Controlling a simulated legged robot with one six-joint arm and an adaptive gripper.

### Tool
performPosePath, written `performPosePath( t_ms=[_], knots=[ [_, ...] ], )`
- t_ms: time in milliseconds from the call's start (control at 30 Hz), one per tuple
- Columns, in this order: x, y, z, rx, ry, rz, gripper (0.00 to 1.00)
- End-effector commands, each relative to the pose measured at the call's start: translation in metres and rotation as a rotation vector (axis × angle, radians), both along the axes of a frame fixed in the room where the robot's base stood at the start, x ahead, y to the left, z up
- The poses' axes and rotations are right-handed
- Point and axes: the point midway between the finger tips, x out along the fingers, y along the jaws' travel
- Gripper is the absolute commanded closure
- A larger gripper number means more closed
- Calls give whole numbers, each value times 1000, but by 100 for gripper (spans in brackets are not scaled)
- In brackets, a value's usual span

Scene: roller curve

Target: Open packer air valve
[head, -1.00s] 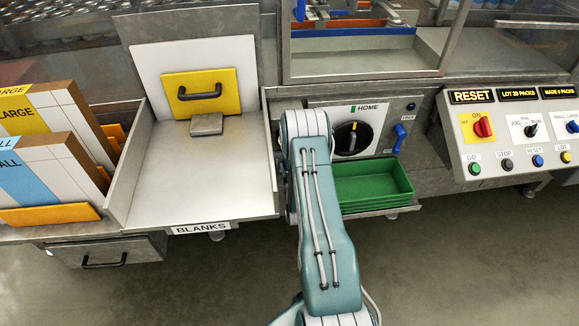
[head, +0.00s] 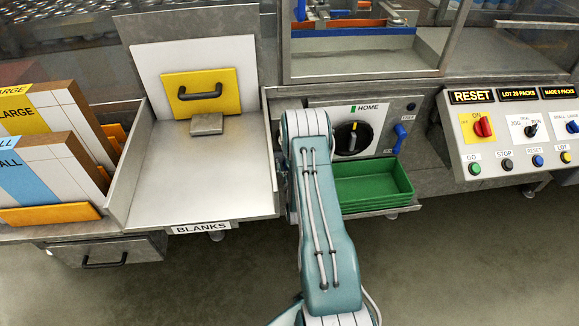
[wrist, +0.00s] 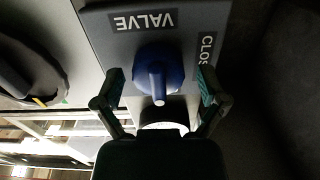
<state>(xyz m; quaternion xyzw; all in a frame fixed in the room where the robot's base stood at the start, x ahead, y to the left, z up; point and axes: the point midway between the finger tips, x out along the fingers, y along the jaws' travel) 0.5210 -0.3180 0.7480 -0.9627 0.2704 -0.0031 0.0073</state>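The valve is a round blue knob (wrist: 158,75) with a raised grip bar, on a grey plate (wrist: 110,35) in the wrist view. The plate reads VALVE upside down, with a partly cut-off CLOS label on the right. The knob's bar points down in the picture. My gripper (wrist: 161,88) is open, with one finger on each side of the knob and a visible gap to both. In the head view my arm hides the gripper and this knob.
Right of my arm are a black HOME dial (head: 352,137), a small blue handle (head: 400,137) and a green tray (head: 372,188). A BLANKS tray (head: 195,192) stands left. A control panel (head: 515,135) stands right. The floor in front is clear.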

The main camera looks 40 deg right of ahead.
Motion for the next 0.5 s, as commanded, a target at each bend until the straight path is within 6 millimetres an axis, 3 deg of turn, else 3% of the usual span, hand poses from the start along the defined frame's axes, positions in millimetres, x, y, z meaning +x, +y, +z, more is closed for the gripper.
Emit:
performPosePath(
  t_ms=[333,500],
  knots=[
    [-3,1,-1,1,3,-2,5],
    [-21,12,-2,4,7,-2,5]
  ],
)
